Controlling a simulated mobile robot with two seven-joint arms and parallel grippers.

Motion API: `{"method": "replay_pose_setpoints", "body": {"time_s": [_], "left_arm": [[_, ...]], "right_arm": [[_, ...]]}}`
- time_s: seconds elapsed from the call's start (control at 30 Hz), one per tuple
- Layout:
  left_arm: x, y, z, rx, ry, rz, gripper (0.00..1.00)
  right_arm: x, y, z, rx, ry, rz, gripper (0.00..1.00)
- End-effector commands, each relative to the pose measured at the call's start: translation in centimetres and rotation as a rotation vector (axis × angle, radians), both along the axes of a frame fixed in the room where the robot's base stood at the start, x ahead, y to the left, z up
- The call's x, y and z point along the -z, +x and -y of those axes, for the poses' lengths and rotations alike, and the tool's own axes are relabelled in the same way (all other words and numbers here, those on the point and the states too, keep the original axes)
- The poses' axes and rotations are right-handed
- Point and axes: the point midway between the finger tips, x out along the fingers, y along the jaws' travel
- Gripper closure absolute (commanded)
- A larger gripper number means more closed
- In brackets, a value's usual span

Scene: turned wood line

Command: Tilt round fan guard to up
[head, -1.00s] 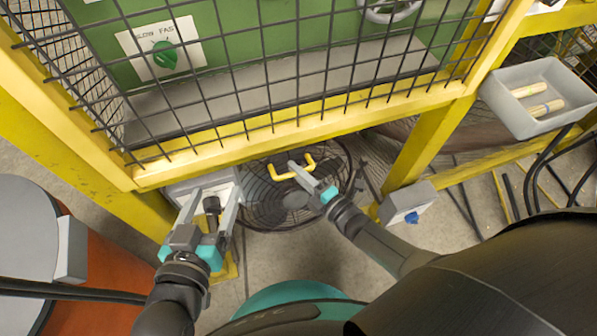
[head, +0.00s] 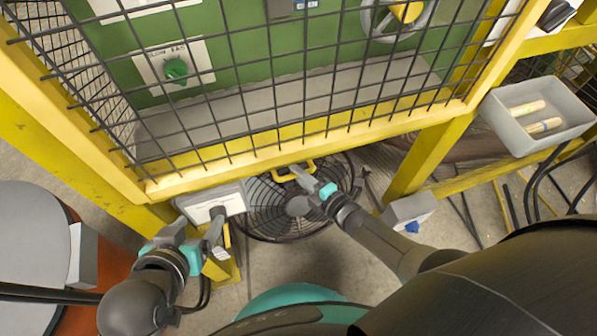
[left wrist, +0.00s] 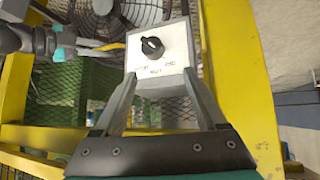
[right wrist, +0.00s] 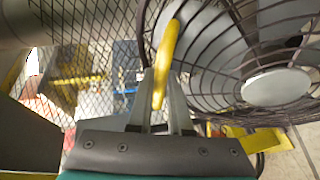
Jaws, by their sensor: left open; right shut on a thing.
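The round fan guard (head: 275,228), a dark wire grille with a grey hub, is low behind the yellow frame in the head view; the frame hides its upper part. Its face appears slanted upward. It also fills the right of the right wrist view (right wrist: 225,60). My right gripper (head: 298,172) is shut on its yellow handle (right wrist: 168,60), at the guard's rim. My left gripper (head: 198,228) is open and empty, close to a light box (head: 213,200). The left wrist view shows this box and its black knob (left wrist: 152,47) beyond the fingers.
A yellow frame with black mesh (head: 300,150) stands above the guard, before a green machine panel. A grey bin (head: 545,125) with wooden pieces is at right. A grey box with a blue knob (head: 410,213) is beside my right arm.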

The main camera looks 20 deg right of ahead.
Motion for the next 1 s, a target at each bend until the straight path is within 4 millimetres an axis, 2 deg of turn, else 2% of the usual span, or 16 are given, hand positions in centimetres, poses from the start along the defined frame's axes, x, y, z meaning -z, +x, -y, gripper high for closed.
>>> {"method": "replay_pose_setpoints", "body": {"time_s": [0.1,0.13,0.4,0.77,1.0], "left_arm": [[0.0,0.0,0.0,0.0,0.0,0.001,0.26],[0.0,0.0,0.0,0.0,0.0,0.001,0.26],[0.0,0.0,0.0,0.0,-0.002,0.002,0.26],[0.0,-0.2,-0.1,0.0,0.004,-0.012,0.26],[-0.4,-1.2,-1.8,-0.022,0.057,-0.122,0.26]], "right_arm": [[-0.2,0.4,0.0,0.004,0.0,0.004,1.0],[-0.2,0.4,0.0,0.004,0.0,0.004,0.8],[-0.1,0.3,0.0,0.003,0.001,0.004,0.53],[-0.2,-0.1,0.1,0.002,0.0,0.002,0.53],[-0.6,-1.5,0.8,0.002,0.0,0.002,0.53]]}}
